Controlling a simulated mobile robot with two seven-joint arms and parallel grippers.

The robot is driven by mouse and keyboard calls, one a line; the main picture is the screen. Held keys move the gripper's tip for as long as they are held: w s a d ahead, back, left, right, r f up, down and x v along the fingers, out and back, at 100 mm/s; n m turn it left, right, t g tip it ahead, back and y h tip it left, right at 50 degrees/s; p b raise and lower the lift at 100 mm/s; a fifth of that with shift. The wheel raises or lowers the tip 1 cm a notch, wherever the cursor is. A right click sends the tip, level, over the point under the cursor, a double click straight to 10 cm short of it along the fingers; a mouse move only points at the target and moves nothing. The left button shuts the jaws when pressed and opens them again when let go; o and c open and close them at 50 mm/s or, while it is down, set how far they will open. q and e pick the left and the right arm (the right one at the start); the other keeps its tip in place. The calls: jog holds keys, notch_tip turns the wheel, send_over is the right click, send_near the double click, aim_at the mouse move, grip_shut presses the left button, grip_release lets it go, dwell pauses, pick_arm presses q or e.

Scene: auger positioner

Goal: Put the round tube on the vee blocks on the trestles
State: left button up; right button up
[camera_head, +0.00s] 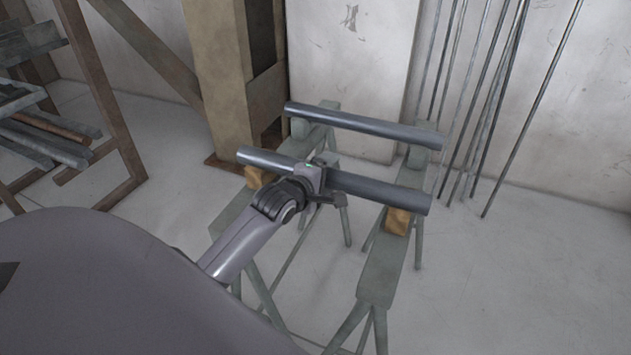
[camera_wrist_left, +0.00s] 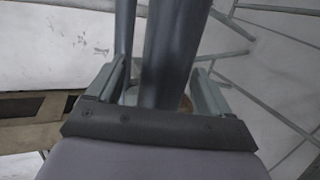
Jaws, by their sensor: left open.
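A grey round tube (camera_head: 375,189) lies across the two green trestles, over the orange-brown vee blocks. One vee block (camera_head: 398,221) is under its right part, the other (camera_head: 254,177) near its left end. The tube appears to rest on both, though the contact is partly hidden. My left gripper (camera_head: 318,178) is at the tube's middle. In the left wrist view the tube (camera_wrist_left: 170,50) runs between the spread fingers (camera_wrist_left: 160,90), with a gap at least on the right side. My right gripper is not in view.
A second grey tube (camera_head: 365,125) lies across the far ends of the trestles (camera_head: 378,274), roughly parallel. Thin rods (camera_head: 487,90) lean on the back wall. A wooden post (camera_head: 232,70) stands behind left, and a rack with metal stock (camera_head: 45,135) is at far left.

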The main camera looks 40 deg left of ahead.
pick_arm(q)
jog(key=a+p+v, duration=0.1)
jog(key=v, duration=1)
jog(key=s+d+f+m+g+h, duration=0.3)
jog(key=s+d+f+m, duration=1.1)
jog(key=f+m, duration=0.4)
jog(key=s+m, duration=0.1)
jog(key=m, duration=0.2)
jog(key=shift+d+f+m+g, duration=0.25)
jog(key=shift+d+m+g, duration=0.05)
jog(key=shift+d+m, duration=0.1)
notch_tip(320, 180, up, 6)
jog(key=p, duration=0.6)
jog(key=shift+s+a+f, duration=0.1)
jog(key=shift+a, duration=0.05)
